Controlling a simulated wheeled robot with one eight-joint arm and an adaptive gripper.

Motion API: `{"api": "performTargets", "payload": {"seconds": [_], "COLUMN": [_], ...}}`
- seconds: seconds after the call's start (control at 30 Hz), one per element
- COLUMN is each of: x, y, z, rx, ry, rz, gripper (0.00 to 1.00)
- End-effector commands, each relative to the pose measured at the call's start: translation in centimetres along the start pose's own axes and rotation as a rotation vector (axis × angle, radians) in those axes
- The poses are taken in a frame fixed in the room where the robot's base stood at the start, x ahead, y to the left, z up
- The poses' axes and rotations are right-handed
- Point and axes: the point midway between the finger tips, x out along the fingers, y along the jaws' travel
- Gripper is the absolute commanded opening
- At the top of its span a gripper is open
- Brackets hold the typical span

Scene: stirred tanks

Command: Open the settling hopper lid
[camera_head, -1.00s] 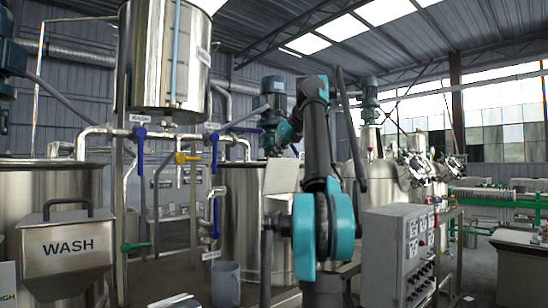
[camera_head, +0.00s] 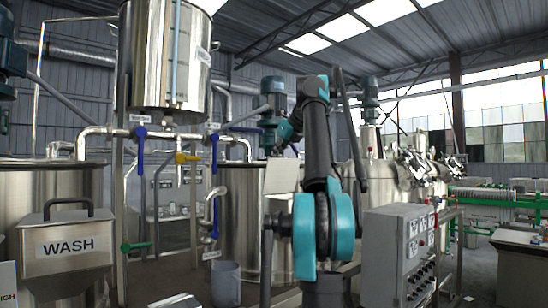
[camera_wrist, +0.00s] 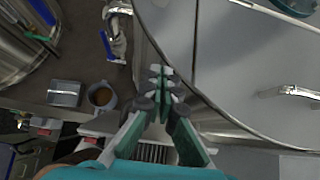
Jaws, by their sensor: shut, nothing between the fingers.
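My gripper (camera_wrist: 160,82) is shut and empty in the wrist view. It is over the near edge of a large steel tank top (camera_wrist: 235,60). A bar handle (camera_wrist: 297,93) stands on this top at the right, well apart from my fingers. A seam crosses the top. In the head view a steel hopper marked WASH (camera_head: 67,246) stands at the left front, with an arched handle (camera_head: 68,203) above it. I see no settling label, so I cannot tell which lid is the settling hopper's. My fingertips are hard to make out in the head view.
A grey control cabinet (camera_head: 395,255) stands right of my arm. A raised steel tank (camera_head: 165,60) with pipes and blue valve handles is at the left. A mug (camera_wrist: 101,95) and a grey box (camera_wrist: 64,93) sit left of my gripper in the wrist view.

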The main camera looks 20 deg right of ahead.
Motion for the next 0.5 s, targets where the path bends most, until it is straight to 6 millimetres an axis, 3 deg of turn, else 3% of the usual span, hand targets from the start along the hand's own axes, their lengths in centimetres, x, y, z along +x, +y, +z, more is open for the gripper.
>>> {"api": "performTargets", "payload": {"seconds": [0.17, 0.5], "x": [-0.3, -3.6], "y": [0.0, -0.1], "z": [0.0, 0.0], "rx": [0.0, 0.001], "ry": [0.0, -0.001], "rz": [0.0, -0.001], "gripper": [0.0, 0.0]}}
